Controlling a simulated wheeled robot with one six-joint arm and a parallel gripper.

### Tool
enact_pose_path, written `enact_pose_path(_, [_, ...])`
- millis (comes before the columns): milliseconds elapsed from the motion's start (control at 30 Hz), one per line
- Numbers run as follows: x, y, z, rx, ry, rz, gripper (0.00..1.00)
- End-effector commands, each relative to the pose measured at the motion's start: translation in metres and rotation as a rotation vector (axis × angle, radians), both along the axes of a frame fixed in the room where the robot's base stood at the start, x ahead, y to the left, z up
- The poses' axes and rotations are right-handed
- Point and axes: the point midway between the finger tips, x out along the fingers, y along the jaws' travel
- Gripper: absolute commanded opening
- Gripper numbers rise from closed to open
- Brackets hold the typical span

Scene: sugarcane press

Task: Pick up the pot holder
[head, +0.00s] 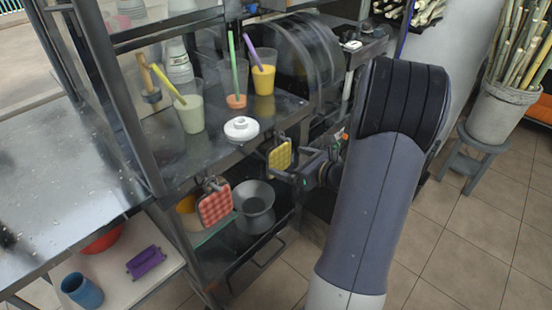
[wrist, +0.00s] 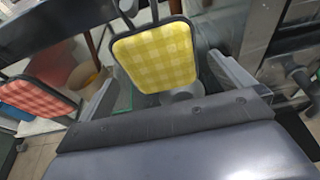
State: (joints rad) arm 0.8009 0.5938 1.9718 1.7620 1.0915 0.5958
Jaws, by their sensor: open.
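A yellow checked pot holder (head: 280,156) with a dark border hangs from the edge of the metal shelf. It also shows in the wrist view (wrist: 156,58), face-on and between my fingers. A red checked pot holder (head: 215,204) hangs further left, and its right part shows at the left of the wrist view (wrist: 38,97). My gripper (head: 290,167) is open right beside the yellow pot holder. In the wrist view my gripper (wrist: 163,72) has one finger on each side of the yellow pot holder. I cannot tell whether either finger touches it.
The shelf (head: 200,148) above holds cups and a white lidded item (head: 241,129). A grey pot (head: 254,206) stands on the lower shelf behind the pot holders. A stool with a bucket of cane (head: 500,112) stands at the right. The tiled floor there is open.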

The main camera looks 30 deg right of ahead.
Motion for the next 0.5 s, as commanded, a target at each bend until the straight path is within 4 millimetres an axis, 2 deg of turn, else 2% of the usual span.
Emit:
enact_pose_path(267, [0.022, 0.009, -0.007, -0.001, 0.001, 0.003, 1.0])
enact_pose_path(500, [0.053, 0.021, -0.015, -0.001, 0.001, 0.005, 1.0])
